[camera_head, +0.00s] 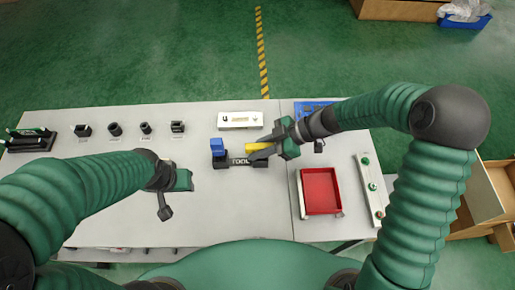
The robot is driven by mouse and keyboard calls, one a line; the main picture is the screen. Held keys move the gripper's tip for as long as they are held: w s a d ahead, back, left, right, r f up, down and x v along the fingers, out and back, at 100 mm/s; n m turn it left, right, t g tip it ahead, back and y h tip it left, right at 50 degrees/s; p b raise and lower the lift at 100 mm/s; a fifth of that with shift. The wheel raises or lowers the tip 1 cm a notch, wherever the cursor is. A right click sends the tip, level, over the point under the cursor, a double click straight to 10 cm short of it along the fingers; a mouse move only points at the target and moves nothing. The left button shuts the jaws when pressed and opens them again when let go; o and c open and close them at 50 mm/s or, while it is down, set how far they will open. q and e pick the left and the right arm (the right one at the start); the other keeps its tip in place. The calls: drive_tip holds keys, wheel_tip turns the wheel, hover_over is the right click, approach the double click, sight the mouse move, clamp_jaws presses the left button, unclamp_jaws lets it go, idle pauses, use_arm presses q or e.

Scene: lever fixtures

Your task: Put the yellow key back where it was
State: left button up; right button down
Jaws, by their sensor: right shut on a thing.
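The yellow key (257,147) lies between the fingers of my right gripper (260,148), which is shut on it. They are just above or at the right part of a dark block with white lettering (240,162). I cannot tell whether the key touches the block. A blue key (217,146) stands upright at the block's left end. My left gripper (176,195) hangs over the table, left of and nearer than the block; its finger opening is not clear.
A white panel (239,120) lies behind the block. Several black holders (115,129) line the back left of the table. The table's front middle is clear.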

use_arm(q)
drive_tip(key=shift+f+b, duration=0.35)
drive_tip(key=shift+f, duration=0.05)
use_arm(e)
drive_tip(key=shift+s+f, duration=0.1)
drive_tip(key=shift+f, duration=0.3)
